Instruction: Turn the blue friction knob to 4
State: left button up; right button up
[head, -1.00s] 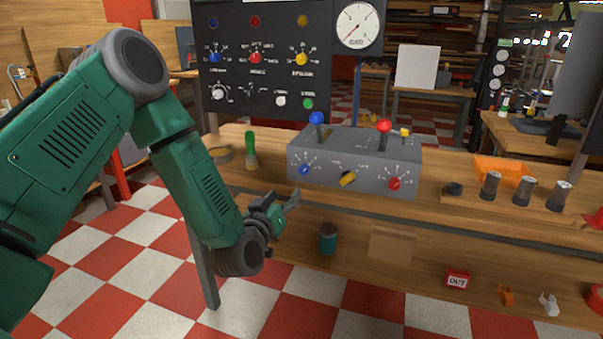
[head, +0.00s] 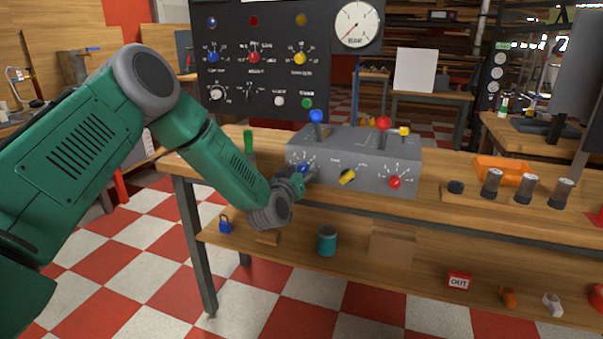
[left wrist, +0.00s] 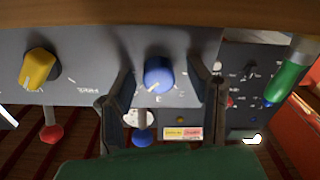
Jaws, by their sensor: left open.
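The blue friction knob (head: 304,169) is on the front face of a grey control box (head: 350,181), at its left end. In the left wrist view the blue knob (left wrist: 158,75) sits between the two fingers of my left gripper (left wrist: 162,95), which is open. The fingers are on either side of the knob, and no contact is clearly visible. In the head view my left gripper (head: 306,178) is at the knob and partly covers it. The number at the knob's pointer is too small to read for sure. My right gripper is not in view.
A yellow knob (head: 347,176) and a red knob (head: 395,182) are on the same face. Blue (head: 317,117) and red (head: 383,124) ball levers rise from the box top. A green-handled tool (head: 249,142) stands left of the box. A teal can (head: 327,240) is on the shelf below.

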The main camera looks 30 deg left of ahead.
pick_arm(q)
jog(key=shift+c, duration=0.3)
grip_shut()
jog(key=shift+n, duration=0.3)
jog(key=shift+o, duration=0.3)
grip_release()
jog(key=shift+s, duration=0.1)
jog(key=v, duration=1.1)
jog(key=shift+s, duration=0.35)
jog(key=shift+a+f, duration=0.1)
jog(key=shift+f, duration=0.05)
